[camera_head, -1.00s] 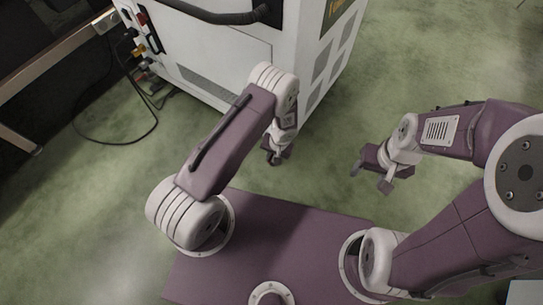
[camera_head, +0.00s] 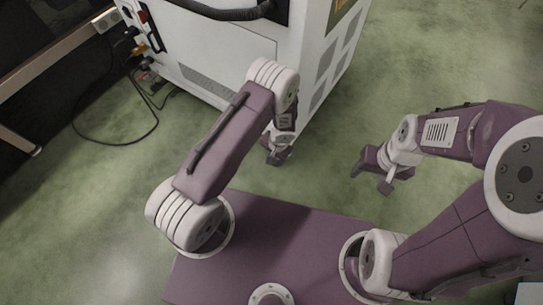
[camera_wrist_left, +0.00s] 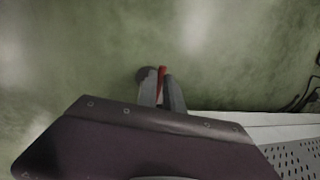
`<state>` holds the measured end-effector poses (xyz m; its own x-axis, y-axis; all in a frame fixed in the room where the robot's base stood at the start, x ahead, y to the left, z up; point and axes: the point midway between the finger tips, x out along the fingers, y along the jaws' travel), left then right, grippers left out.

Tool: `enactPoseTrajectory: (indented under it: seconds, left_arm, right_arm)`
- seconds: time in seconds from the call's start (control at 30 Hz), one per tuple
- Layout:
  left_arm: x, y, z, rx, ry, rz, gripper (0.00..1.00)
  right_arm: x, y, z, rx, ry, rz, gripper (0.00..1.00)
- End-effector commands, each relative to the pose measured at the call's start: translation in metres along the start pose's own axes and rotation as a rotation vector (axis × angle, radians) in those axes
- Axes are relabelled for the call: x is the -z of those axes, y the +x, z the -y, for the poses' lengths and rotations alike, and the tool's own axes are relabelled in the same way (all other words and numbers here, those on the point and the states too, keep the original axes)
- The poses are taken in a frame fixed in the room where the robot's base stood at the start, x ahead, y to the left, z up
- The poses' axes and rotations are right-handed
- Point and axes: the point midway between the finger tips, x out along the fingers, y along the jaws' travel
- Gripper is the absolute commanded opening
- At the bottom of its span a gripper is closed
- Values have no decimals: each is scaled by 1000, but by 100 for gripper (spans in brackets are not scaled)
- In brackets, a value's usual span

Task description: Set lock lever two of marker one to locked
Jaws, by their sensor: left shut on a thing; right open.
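The white cabinet (camera_head: 240,45), which I take to be marker one, stands on the floor at the top of the head view. My left gripper (camera_head: 277,157) is low beside the cabinet's bottom near corner. In the left wrist view its grey fingers are shut on a small red lever (camera_wrist_left: 161,76), which shows as a thin strip between them. A dark rounded part (camera_wrist_left: 145,74), perhaps a caster wheel, is beside the fingertips. I cannot tell the lever's set position. My right gripper (camera_head: 372,174) is open and empty over the floor, away from the cabinet.
Cables (camera_head: 150,110) hang from the cabinet's left side and loop on the floor. A dark table with a pale edge (camera_head: 55,52) is at the left. The green floor (camera_head: 430,60) is clear to the right of the cabinet.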

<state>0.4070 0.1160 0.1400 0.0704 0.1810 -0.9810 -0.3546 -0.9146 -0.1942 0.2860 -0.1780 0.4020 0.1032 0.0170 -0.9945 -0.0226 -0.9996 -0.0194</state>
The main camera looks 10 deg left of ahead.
Motion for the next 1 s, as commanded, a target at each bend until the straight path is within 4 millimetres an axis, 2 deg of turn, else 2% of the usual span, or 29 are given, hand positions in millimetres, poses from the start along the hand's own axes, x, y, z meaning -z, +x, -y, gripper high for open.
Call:
enactPoseTrajectory:
  seconds: [0.03, 0.1, 0.13, 0.47, 0.8, 1.0]
  left_arm:
    - [0, 0, 0, 1, 2, 1, 0]
    - [0, 0, 0, 1, 2, 1, 25]
    - [0, 0, 0, 1, 2, 1, 32]
    - [0, -4, 1, 1, 0, 1, 32]
    - [0, -77, 2, 1, 1, 0, 32]
    - [0, -92, 1, 1, 2, 2, 32]
  right_arm:
    - [0, 0, 0, 0, 0, 0, 59]
    - [0, 0, 0, 0, 0, 0, 59]
    - [0, 0, 0, 0, 0, 0, 59]
    - [0, -4, 0, 0, 0, 0, 59]
    - [6, -57, 1, 0, 0, 0, 59]
    - [7, -65, 1, 0, 0, 0, 59]
